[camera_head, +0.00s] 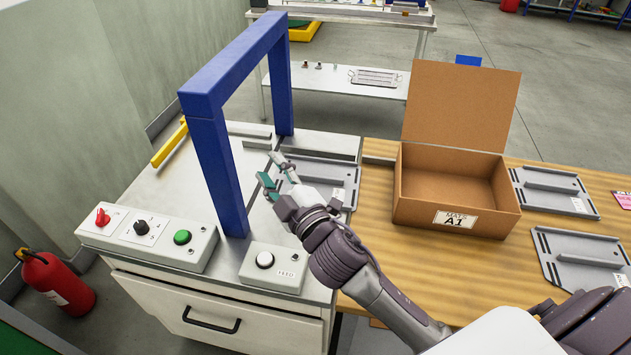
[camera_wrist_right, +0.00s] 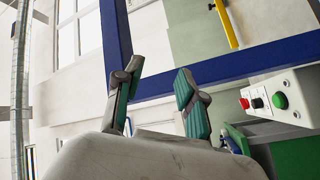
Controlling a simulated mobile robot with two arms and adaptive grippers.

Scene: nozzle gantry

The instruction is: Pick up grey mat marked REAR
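A grey mat (camera_head: 335,173) with raised ribs and a white label lies on the machine bed beside the blue gantry, partly hidden by my right gripper. Two similar grey mats lie on the wooden table at the right, one farther back (camera_head: 555,183) and one nearer (camera_head: 580,246). Each has a small label too small to read, so I cannot tell which says REAR. My right gripper (camera_head: 272,172) is over the machine bed at the near left of the first mat, fingers apart and empty. Its spread fingers show in the right wrist view (camera_wrist_right: 158,88). My left gripper is not in view.
An open cardboard box (camera_head: 415,205) marked A1 stands on the wooden table. The blue gantry frame (camera_head: 215,160) rises close to my right gripper's left. A control box (camera_head: 150,235) and a FEED button box (camera_head: 273,268) sit at the machine's front edge.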

